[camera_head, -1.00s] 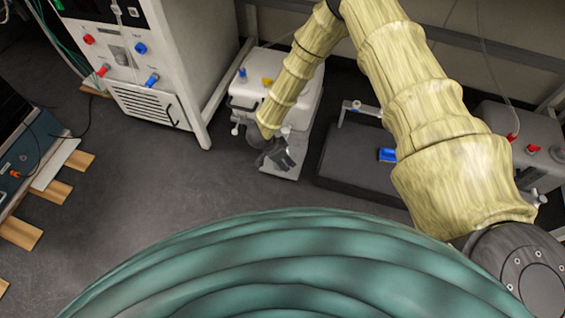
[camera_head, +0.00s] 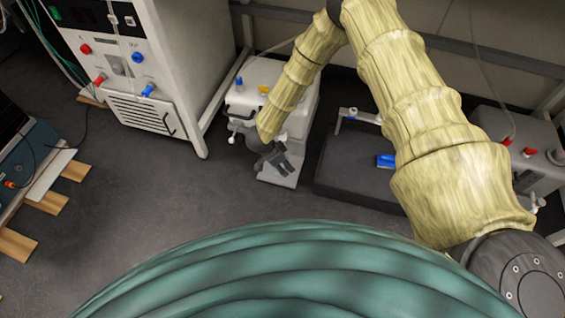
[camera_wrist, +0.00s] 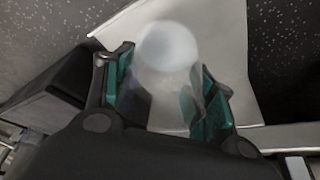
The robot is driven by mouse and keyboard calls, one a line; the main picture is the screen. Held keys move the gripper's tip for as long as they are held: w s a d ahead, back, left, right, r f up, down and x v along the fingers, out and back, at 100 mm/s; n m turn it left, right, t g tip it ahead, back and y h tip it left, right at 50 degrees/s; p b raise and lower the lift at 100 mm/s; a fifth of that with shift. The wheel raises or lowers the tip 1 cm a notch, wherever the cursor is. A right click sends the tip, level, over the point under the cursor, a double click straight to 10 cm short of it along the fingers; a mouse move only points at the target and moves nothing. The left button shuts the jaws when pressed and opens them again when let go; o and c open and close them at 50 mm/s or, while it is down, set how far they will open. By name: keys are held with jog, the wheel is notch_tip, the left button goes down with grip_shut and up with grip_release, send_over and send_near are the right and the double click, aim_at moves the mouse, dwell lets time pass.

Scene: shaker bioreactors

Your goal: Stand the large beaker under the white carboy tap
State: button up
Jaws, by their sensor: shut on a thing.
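The white carboy (camera_head: 305,93) stands at the back centre in the head view, with blue and yellow fittings on top. A small white fitting (camera_head: 234,138), which looks like its tap, sticks out at its lower left front. My gripper (camera_head: 279,163) is in front of the carboy, over a pale flat board (camera_head: 283,182). In the wrist view its green-padded fingers (camera_wrist: 166,98) are shut on a clear beaker (camera_wrist: 165,85), with the board behind it. The beaker is too faint to make out in the head view. I cannot tell whether it touches the board.
A dark platform (camera_head: 345,180) with a blue item (camera_head: 386,161) lies right of the board. A grey carboy (camera_head: 510,150) stands at the far right. A white cabinet (camera_head: 175,60) stands at the left, and wooden strips (camera_head: 45,203) lie at far left. The grey floor between is clear.

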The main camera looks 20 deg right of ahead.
jog(key=w+d, duration=0.2)
jog(key=shift+w+d, duration=0.1)
jog(key=shift+w, duration=0.2)
jog(key=o, duration=1.1)
jog(key=a+r, duration=0.1)
jog(key=r, duration=0.1)
jog(key=s+a+r, duration=0.1)
jog(key=a+r, duration=0.2)
jog(key=r, duration=0.1)
jog(key=shift+s+a, duration=0.15)
jog(key=shift+s, duration=0.25)
jog(key=shift+s+a+r, duration=0.35)
jog(key=shift+s+r, duration=0.15)
jog(key=shift+r, duration=0.2)
